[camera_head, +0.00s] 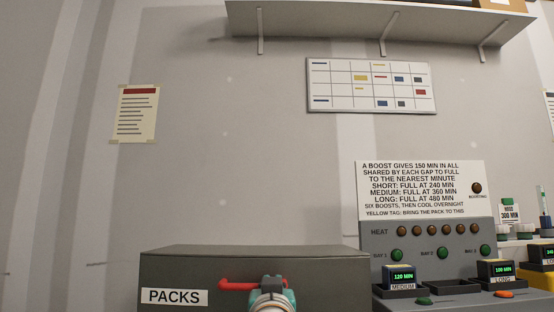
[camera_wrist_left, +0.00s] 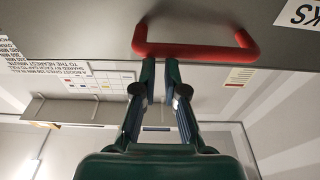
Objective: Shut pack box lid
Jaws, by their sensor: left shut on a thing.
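The pack box lid (camera_head: 330,275) is a dark grey-green panel at the bottom of the head view, with a white "PACKS" label (camera_head: 174,297) on its left. A red bar handle (camera_head: 236,285) sticks out from it. My left gripper (camera_head: 272,282) is at the right part of the handle. In the left wrist view its two fingers (camera_wrist_left: 160,66) are shut on the red handle (camera_wrist_left: 215,50). The lower part of the box is out of view, so I cannot tell how far the lid is open. My right gripper is not in view.
Right of the box stands a grey charging station (camera_head: 440,240) with a text sign (camera_head: 420,188) and heat lamps. A medium pack (camera_head: 403,276) and a long pack (camera_head: 497,271) sit in its bays. A shelf (camera_head: 380,22) hangs on the wall above.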

